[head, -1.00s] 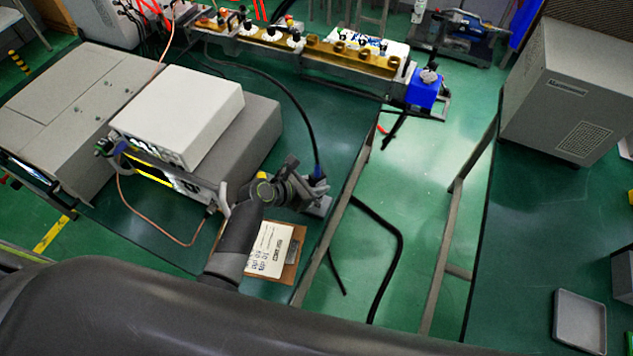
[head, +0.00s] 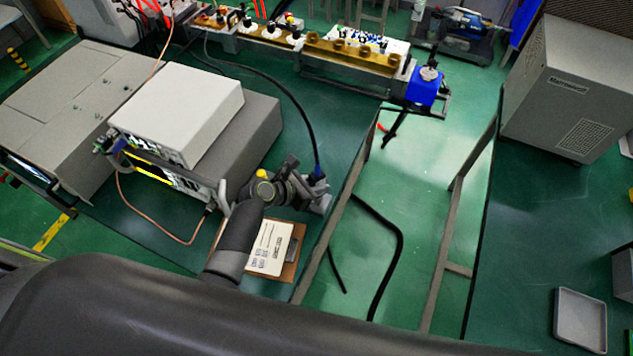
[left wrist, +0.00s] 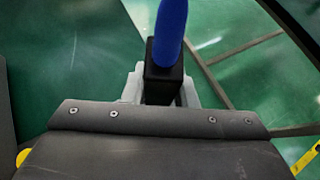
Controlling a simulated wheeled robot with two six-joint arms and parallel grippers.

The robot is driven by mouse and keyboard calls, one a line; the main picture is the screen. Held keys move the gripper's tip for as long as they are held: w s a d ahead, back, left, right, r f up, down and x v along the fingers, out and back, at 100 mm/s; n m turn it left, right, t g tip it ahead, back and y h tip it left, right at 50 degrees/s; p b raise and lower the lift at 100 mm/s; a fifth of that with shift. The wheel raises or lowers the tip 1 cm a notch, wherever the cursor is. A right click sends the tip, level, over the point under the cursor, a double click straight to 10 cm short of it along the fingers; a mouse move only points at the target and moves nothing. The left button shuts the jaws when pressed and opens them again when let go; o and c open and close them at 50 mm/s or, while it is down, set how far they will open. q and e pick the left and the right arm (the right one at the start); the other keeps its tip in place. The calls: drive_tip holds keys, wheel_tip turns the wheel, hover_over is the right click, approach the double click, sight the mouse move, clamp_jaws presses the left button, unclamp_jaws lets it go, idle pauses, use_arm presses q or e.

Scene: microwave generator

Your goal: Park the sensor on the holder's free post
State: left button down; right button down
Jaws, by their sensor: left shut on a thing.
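My left gripper (head: 321,200) is shut on the sensor, near the table's right edge. In the left wrist view, the sensor's black body (left wrist: 163,85) sits between the grey fingertips (left wrist: 160,92), with a thick blue sleeve (left wrist: 170,30) rising from it. In the head view, the sensor's blue sleeve (head: 317,174) shows above the gripper, joined to a black cable (head: 300,112) that arcs back to the brass waveguide line. The sensor's lower end is hidden. I cannot make out the holder or its free post. My right gripper is not in view.
A clipboard with paper (head: 268,247) lies just below the gripper. Stacked grey instruments (head: 185,105) stand to the left. The brass waveguide line (head: 350,57) with a blue end block (head: 424,87) runs behind. A gap separates this table from the right table, with a tray (head: 580,318).

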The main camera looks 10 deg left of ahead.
use_arm(q)
drive_tip(key=shift+f+b, duration=0.3)
drive_tip(key=shift+f, duration=0.1)
drive_tip(key=c, duration=1.1)
unclamp_jaws()
drive_tip(key=shift+f, duration=0.1)
drive_tip(key=shift+s, duration=0.1)
drive_tip(key=v, duration=1.7)
drive_tip(key=shift+a+b, duration=0.2)
drive_tip(key=shift+b, duration=0.15)
drive_tip(key=shift+s, duration=0.1)
